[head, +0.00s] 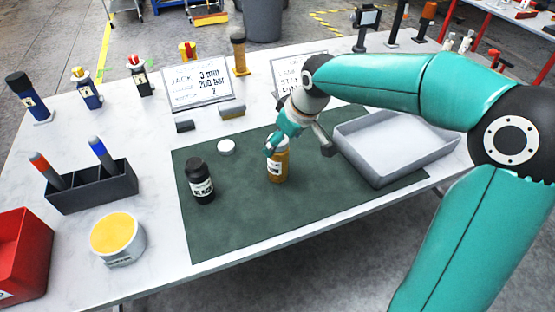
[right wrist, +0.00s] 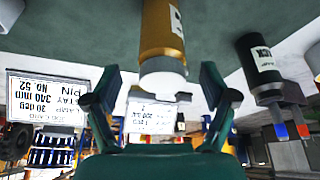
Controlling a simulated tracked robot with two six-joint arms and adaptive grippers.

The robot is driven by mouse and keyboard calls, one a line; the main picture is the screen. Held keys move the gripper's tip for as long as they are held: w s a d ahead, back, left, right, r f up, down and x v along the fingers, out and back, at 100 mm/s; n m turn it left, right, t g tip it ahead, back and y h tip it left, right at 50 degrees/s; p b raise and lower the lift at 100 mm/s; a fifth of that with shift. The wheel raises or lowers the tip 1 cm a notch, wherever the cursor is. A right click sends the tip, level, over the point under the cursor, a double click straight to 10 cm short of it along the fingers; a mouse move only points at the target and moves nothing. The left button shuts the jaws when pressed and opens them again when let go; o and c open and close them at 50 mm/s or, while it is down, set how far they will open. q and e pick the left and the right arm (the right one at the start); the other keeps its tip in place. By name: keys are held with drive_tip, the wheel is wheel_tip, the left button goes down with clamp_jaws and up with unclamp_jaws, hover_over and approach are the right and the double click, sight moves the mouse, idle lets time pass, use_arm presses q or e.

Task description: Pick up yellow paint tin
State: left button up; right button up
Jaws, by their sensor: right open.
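A small yellow-brown paint tin (head: 278,172) with a white label stands upright on the dark green mat (head: 235,225). My right gripper (head: 275,143) is at its top, partly hiding it. In the right wrist view the tin (right wrist: 163,30) appears upside down, its pale cap (right wrist: 163,76) toward the gap between the open fingers (right wrist: 160,88). The fingers stand apart on both sides, with nothing gripped. My left gripper is not in view.
A black tin (head: 200,182) and a white round lid (head: 226,146) share the mat. A grey tray (head: 385,170) lies right of it. A wide yellow-topped tub (head: 118,238), a dark marker holder (head: 92,188) and a red bin (head: 22,255) stand left. Sign cards (head: 197,86) stand behind.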

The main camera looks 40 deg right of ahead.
sight(278, 160)
drive_tip(key=x, duration=0.4)
drive_tip(key=shift+a+f, duration=0.1)
drive_tip(key=c, duration=1.4)
drive_tip(key=shift+c, duration=0.8)
